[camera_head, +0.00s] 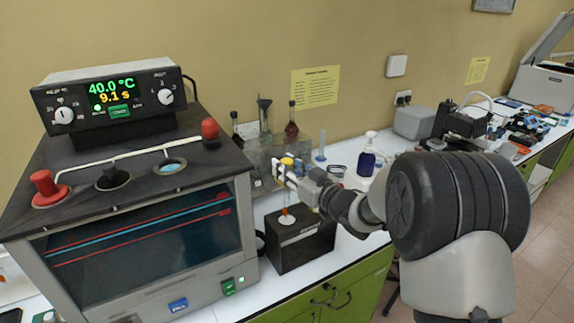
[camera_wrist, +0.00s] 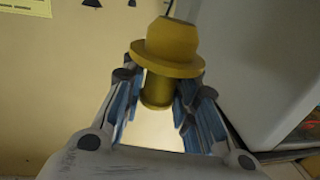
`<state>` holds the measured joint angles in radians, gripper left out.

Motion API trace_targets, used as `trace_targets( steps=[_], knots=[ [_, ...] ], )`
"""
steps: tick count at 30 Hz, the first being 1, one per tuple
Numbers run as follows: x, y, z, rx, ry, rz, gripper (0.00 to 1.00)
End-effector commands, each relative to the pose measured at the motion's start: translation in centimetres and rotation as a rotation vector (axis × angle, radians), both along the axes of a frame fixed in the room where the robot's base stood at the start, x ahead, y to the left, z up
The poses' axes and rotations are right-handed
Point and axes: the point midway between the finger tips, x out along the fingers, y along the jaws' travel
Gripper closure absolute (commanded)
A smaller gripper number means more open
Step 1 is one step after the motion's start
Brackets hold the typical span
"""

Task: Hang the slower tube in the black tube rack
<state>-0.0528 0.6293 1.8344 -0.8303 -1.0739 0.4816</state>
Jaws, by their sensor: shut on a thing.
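My gripper (camera_head: 284,173) is shut on the yellow collar (camera_wrist: 168,50) of a tube, also in the wrist view between the blue-padded fingers (camera_wrist: 160,90). In the head view the yellow collar (camera_head: 288,161) shows at the fingertips. The black tube rack (camera_head: 302,246) stands on the bench right below my gripper. A thin stem with an orange-white part (camera_head: 287,219) shows at the rack's top, under my gripper. I cannot tell whether it is the held tube's lower end or whether it is inside a rack opening. No marking shows whether this tube is the slower one.
The heating bath (camera_head: 140,215) stands left of the rack, with two red-topped fittings (camera_head: 46,184) (camera_head: 210,130) and openings on top. Its controller (camera_head: 112,100) reads 40.0 °C and 9.1 s. Flasks (camera_head: 291,125) stand behind. A blue bottle (camera_head: 367,158) stands to the right.

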Motion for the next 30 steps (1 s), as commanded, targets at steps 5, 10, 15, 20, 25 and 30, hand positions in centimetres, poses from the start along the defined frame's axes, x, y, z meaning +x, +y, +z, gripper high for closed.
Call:
trace_targets(
  steps=[5,10,15,20,25,30],
  knots=[
    [0.0,0.0,-1.9,0.001,-0.001,0.000,1.00],
    [0.0,0.0,-3.4,-0.001,-0.001,0.000,1.00],
    [0.0,0.0,-4.9,0.000,0.000,0.000,1.00],
    [0.0,0.0,-6.3,0.001,-0.001,0.000,1.00],
    [0.0,0.0,-8.0,0.000,-0.001,-0.001,1.00],
    [0.0,0.0,-9.5,-0.001,-0.001,-0.001,1.00]
  ],
)
